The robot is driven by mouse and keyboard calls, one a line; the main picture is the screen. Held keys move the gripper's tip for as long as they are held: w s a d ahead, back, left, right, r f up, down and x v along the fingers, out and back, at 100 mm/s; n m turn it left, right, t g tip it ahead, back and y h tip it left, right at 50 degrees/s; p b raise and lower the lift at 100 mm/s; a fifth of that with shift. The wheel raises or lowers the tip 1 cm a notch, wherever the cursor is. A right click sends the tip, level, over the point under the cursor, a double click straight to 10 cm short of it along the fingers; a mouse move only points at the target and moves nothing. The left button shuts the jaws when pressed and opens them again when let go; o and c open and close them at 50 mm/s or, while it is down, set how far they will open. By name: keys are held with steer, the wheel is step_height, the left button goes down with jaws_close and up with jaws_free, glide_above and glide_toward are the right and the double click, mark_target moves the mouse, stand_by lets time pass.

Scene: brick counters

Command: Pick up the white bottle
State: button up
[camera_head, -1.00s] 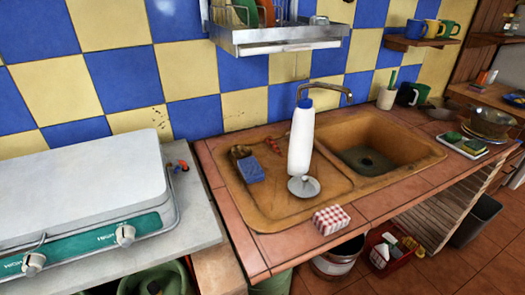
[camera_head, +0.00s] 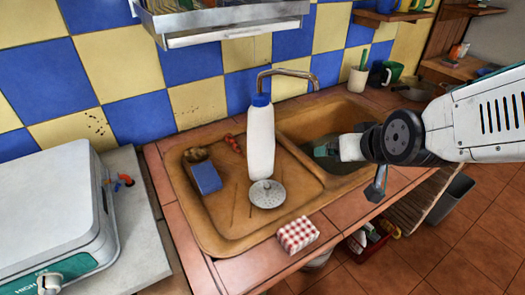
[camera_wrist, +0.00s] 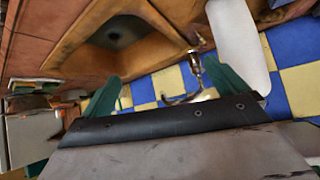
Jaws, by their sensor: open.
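The white bottle (camera_head: 261,145) with a blue cap stands upright on the drainboard of the brown sink (camera_head: 215,232), behind a round metal strainer (camera_head: 267,194). In the wrist view the bottle (camera_wrist: 238,45) shows at the upper right, near the right finger. My gripper (camera_head: 325,149) is over the sink basin, to the right of the bottle and apart from it. In the wrist view its two green fingers (camera_wrist: 180,97) are spread wide with nothing held between them.
A blue sponge (camera_head: 205,178) lies left of the bottle, and a red-checked box (camera_head: 297,234) sits at the counter's front. The faucet (camera_head: 290,73) arches behind the bottle. A metal rack (camera_head: 235,20) hangs above. A stove (camera_head: 55,215) stands at the left.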

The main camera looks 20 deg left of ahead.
mark_target(265, 151)
steer(key=a+f+t+y, duration=0.1)
steer(key=a, duration=0.4)
steer(key=a+f+n+t+y, duration=0.1)
steer(key=a+f, duration=0.1)
steer(key=a, duration=0.4)
steer(key=a+f+n+t+y, duration=0.1)
steer(key=a+f+y, duration=0.1)
steer(key=a, duration=0.3)
steer(key=shift+s+a+f, duration=0.2)
steer(key=shift+s+a, duration=0.1)
steer(key=shift+s, duration=0.1)
steer(key=x, duration=0.7)
steer(key=shift+a+f, duration=0.1)
steer(key=shift+a, duration=0.1)
steer(key=c, duration=1.1)
steer(key=shift+w, duration=0.1)
steer(key=shift+c, duration=0.2)
